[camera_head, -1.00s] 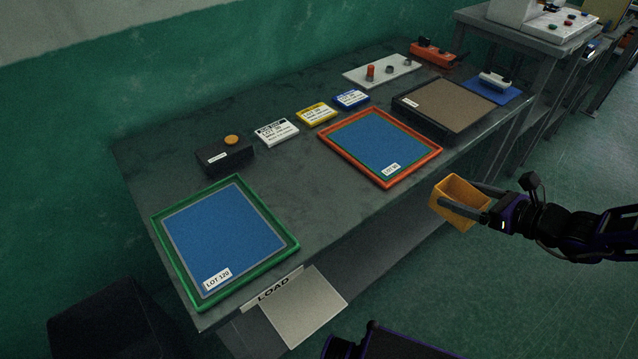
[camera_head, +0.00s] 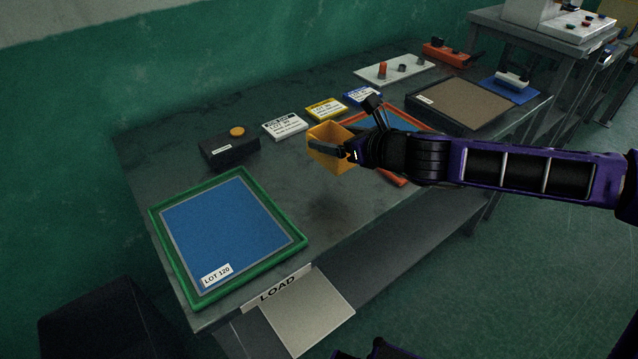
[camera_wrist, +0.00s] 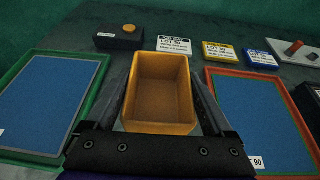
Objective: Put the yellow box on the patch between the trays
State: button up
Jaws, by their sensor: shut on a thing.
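The yellow box (camera_head: 331,146) is an open-topped bin, held upright in my gripper (camera_head: 340,152), which is shut on it. It is above the table, over the bare strip between the green tray (camera_head: 299,240) and the orange tray (camera_head: 392,178). In the wrist view the box (camera_wrist: 160,92) sits between my fingers, with the green tray (camera_wrist: 98,98) on the left and the orange tray (camera_wrist: 212,86) on the right. My arm hides much of the orange tray in the head view. The bare patch of table (camera_head: 325,200) shows below the box, with a dark shadow on it.
A black box with an orange button (camera_head: 229,149) and white, yellow and blue lot cards (camera_head: 285,126) stand behind the patch. A brown-topped tray (camera_head: 465,103) is farther right. A LOAD plate (camera_head: 305,310) juts from the front edge.

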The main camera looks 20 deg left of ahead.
jog(key=shift+a+r, duration=0.5)
jog(key=shift+a, duration=0.15)
notch_tip(320, 180, down, 10)
jog(key=b, duration=0.3)
jog(key=shift+r, duration=0.2)
jog(key=o, duration=1.1)
jog(key=shift+o, duration=0.2)
jog(key=p+v, duration=0.2)
jog(key=v, duration=0.9)
jog(key=shift+s+r, duration=0.1)
jog(key=shift+r, duration=0.1)
jog(key=shift+s+d+r, duration=0.1)
jog(key=shift+s+d, duration=0.15)
jog(key=shift+d, duration=0.05)
